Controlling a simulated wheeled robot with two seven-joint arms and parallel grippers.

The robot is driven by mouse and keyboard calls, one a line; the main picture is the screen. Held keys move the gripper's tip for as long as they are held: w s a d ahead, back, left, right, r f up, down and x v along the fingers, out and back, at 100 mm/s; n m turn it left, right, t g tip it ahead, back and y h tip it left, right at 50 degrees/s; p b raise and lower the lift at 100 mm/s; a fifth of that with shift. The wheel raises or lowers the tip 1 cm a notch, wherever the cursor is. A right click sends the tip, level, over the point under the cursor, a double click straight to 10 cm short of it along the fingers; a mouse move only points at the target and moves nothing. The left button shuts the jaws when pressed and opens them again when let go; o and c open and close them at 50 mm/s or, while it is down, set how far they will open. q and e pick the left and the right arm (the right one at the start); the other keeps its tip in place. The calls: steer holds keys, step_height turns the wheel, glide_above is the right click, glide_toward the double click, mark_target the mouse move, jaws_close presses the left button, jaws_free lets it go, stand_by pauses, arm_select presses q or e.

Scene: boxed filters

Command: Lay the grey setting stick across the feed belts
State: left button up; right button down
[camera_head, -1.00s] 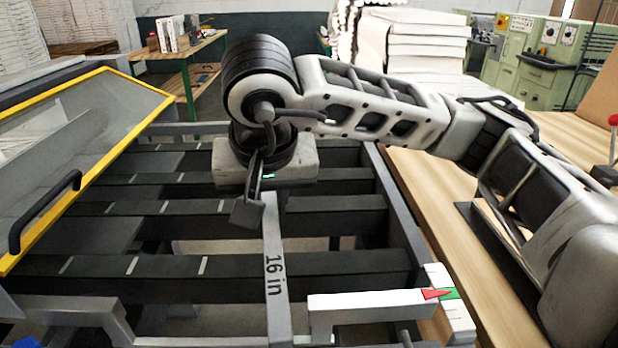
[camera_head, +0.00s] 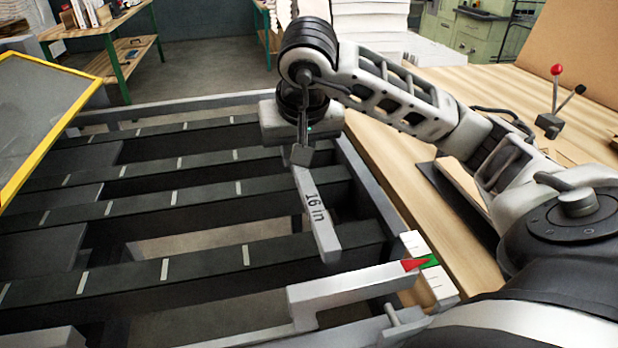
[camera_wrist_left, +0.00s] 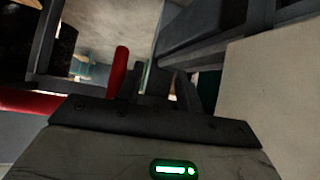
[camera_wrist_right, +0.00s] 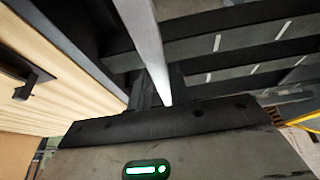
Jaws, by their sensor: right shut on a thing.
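The grey setting stick (camera_head: 316,212), marked "16 in", points toward me over the dark feed belts (camera_head: 140,265). My right gripper (camera_head: 302,152) is shut on its far part. The stick's near end lies over the nearest belt; I cannot tell whether it touches. In the right wrist view the stick (camera_wrist_right: 143,40) runs out from between the fingers (camera_wrist_right: 160,92). The belts run left to right with white marks. My left gripper (camera_wrist_left: 152,85) shows only in its own wrist view, with fingers dark and partly hidden; I cannot tell its opening. No stick shows there.
A light grey bracket (camera_head: 345,287) and a white scale with a red-green pointer (camera_head: 418,264) stand at the near right. A grey rail (camera_head: 370,190) borders the belts, with a wooden table (camera_head: 430,215) beyond it. A yellow-framed panel (camera_head: 45,110) stands at left. Gaps separate the belts.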

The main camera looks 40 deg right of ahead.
arm_select(q)
steer(key=shift+w+r, duration=0.15)
steer(key=shift+r, duration=0.15)
arm_select(e)
steer(key=f, duration=0.2)
steer(key=d+f, duration=0.1)
steer(key=f, duration=0.1)
steer(key=d+f, duration=0.1)
steer(key=shift+d+f, duration=0.25)
steer(key=shift+f, duration=0.15)
arm_select(q)
steer(key=shift+a, duration=0.1)
arm_select(e)
steer(key=shift+f+b, duration=0.35)
steer(key=c, duration=1.4)
jaws_free()
steer(key=shift+r, duration=0.1)
steer(key=shift+o, duration=0.5)
arm_select(q)
steer(key=shift+r+p, duration=0.1)
steer(key=shift+p, duration=0.65)
arm_select(e)
steer(key=v, duration=1.2)
steer(key=shift+s+r, duration=0.15)
steer(key=shift+r, duration=0.1)
